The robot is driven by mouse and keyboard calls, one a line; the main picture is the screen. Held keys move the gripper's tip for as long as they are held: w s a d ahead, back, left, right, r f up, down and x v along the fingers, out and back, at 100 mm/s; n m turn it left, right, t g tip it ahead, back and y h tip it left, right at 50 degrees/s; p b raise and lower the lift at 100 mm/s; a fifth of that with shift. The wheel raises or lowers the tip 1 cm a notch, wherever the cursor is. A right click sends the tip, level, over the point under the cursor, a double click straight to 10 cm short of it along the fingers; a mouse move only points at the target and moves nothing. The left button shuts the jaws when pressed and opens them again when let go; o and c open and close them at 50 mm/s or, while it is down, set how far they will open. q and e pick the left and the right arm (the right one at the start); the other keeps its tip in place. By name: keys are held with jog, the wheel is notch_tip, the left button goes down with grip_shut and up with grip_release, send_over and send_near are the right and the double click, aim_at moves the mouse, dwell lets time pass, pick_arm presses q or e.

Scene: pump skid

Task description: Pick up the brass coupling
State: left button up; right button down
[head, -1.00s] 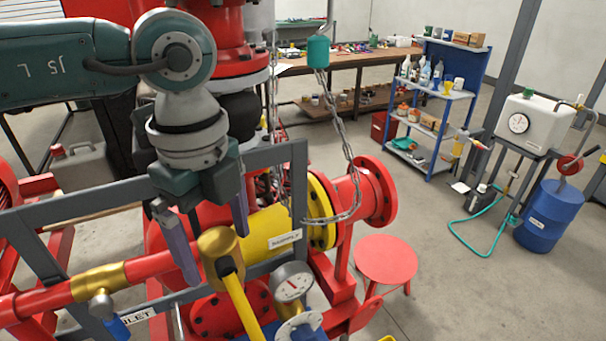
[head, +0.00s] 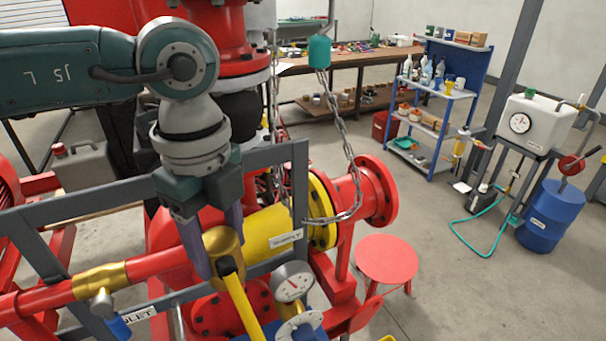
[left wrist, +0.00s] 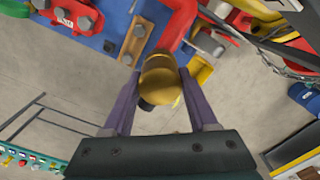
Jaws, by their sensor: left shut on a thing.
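The brass coupling (head: 222,243) is a short, thick brass piece in the middle of the head view, in front of the yellow pipe section. A dark neck and a yellow bar (head: 242,308) run down from it. My left gripper (head: 219,258) reaches down from above, with its purple fingers on either side of the brass piece. In the left wrist view the coupling (left wrist: 159,72) sits between the fingertips (left wrist: 158,80), and the gripper is shut on it. Whether it touches the pipework behind it is hidden. My right gripper is not in view.
A grey frame rail (head: 130,192), a red pipe (head: 45,298) with a brass sleeve (head: 100,282), and a pressure gauge (head: 292,287) stand close around. A chain (head: 345,145) hangs to the right. A red stool (head: 385,260) stands on otherwise open floor.

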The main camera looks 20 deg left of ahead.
pick_arm(q)
grip_shut()
jog(key=shift+r, duration=0.15)
jog(key=shift+r, duration=0.25)
notch_tip(320, 180, up, 12)
jog(key=b, duration=0.5)
notch_tip(320, 180, up, 7)
jog(key=p, duration=0.1)
send_over(219, 236)
jog(key=shift+s+r, duration=0.15)
